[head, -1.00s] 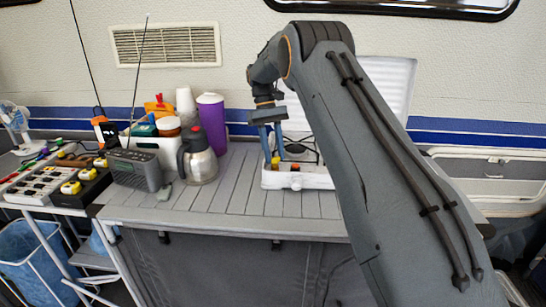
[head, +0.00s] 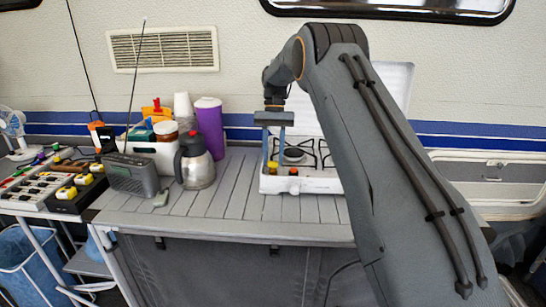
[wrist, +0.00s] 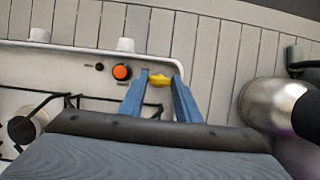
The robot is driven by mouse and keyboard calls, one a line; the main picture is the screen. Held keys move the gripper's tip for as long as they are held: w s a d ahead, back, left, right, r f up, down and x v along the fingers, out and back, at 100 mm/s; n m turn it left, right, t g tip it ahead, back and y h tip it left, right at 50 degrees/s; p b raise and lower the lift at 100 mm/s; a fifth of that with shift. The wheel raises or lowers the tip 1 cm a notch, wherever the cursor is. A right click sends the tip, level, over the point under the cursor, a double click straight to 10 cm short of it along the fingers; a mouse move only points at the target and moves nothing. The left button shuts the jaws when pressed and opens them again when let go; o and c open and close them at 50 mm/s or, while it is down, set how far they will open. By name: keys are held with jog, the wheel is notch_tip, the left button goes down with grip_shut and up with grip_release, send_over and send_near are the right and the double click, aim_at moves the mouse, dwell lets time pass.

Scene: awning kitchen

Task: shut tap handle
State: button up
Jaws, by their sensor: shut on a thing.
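A white camp stove (head: 318,186) stands on the slatted table below my arm. The yellow tap handle (wrist: 160,81) is at its front corner in the wrist view, and a small yellow part shows in the head view (head: 272,165). My gripper (head: 276,152) points down over it. In the wrist view my gripper (wrist: 160,79) has its two blue fingers on either side of the handle and is shut on it. The handle's ends are partly hidden by the fingers. An orange button (wrist: 121,72) sits beside it on the stove.
A steel jug (head: 198,170) stands left of the stove, with a purple tumbler (head: 210,128) behind it. A grey radio (head: 133,175) is further left. The slatted table (head: 235,205) is bare between jug and stove.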

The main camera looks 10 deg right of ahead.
dwell(0.3)
jog(key=o, duration=0.8)
jog(key=shift+r, duration=0.1)
jog(key=a+b+v, duration=0.1)
jog(key=b+v, duration=0.1)
jog(key=v, duration=0.5)
jog(key=shift+d+r, duration=0.35)
jog(key=shift+d, duration=0.2)
jog(key=s+f+n+t, duration=0.1)
jog(key=s+f, duration=0.3)
jog(key=s, duration=0.9)
jog(key=s+a+f+n+t+h, duration=0.1)
jog(key=s+f, duration=0.3)
jog(key=s, duration=0.9)
jog(key=s+f+n+t, duration=0.1)
jog(key=s+f, duration=0.3)
jog(key=s, duration=0.9)
jog(key=shift+s+a+f+n+t, duration=0.15)
jog(key=shift+a+f+n+t, duration=0.2)
jog(key=shift+t, duration=0.45)
